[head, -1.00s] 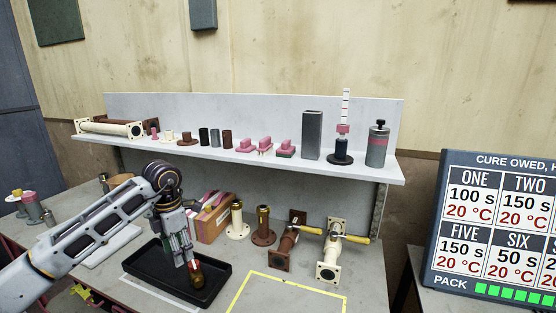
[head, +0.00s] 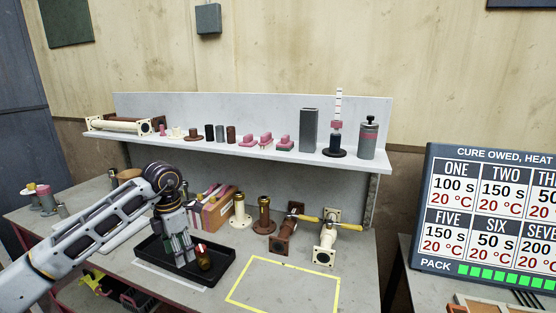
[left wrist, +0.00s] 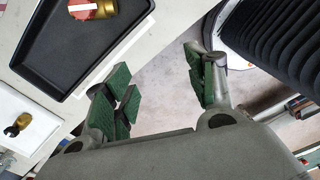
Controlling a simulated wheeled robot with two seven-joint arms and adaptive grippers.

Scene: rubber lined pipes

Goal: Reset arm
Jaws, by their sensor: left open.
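My left gripper (head: 180,252) reaches in from the left and shows in front of the black tray (head: 152,280) in the head view. In the left wrist view its green-padded fingers (left wrist: 162,85) are spread, with nothing between them. A small brass-brown piece with a red and white top (head: 204,258) is in the tray, just right of the gripper in the head view. It also shows in the wrist view (left wrist: 92,9), apart from the fingers. The tray's dark rim (left wrist: 62,92) lies up and left of the fingers there. My right gripper is not in view.
A shelf (head: 240,150) with several small parts runs behind the table. A yellow-outlined area (head: 285,287) right of the tray is empty. A display board (head: 490,220) stands at right.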

